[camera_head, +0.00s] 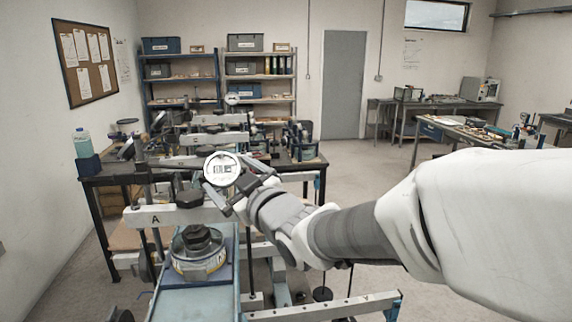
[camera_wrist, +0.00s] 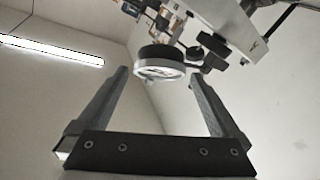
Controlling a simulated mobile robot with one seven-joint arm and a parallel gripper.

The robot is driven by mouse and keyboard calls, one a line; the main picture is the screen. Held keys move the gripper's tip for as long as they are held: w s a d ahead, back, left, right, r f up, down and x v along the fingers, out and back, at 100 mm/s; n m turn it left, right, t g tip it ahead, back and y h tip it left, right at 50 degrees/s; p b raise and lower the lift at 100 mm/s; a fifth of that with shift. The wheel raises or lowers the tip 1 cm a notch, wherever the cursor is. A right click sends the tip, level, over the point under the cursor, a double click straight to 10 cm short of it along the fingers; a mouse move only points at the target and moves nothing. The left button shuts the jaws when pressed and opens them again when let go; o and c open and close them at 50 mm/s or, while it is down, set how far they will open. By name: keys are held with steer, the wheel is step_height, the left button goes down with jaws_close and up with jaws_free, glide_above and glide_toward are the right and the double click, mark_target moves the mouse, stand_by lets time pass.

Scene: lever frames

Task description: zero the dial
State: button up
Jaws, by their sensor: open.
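My gripper (camera_head: 238,190) is open, just right of and below the dial in the head view. In the wrist view both fingers of my gripper (camera_wrist: 158,76) stand apart with nothing held. I cannot tell whether either finger touches the dial.
The lever frame's beam (camera_head: 175,215), marked A, crosses below the dial. A round weighted vessel (camera_head: 200,262) sits under it. A dark workbench (camera_head: 97,182) with more apparatus stands behind. Shelves (camera_head: 183,85) and a grey door (camera_head: 344,85) are at the back.

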mark_target(226, 173)
steer(key=shift+p+x, duration=0.35)
steer(key=shift+x, duration=1.5)
steer(key=c, duration=1.1)
steer(key=shift+f+b, duration=0.15)
steer(key=shift+b, duration=0.25)
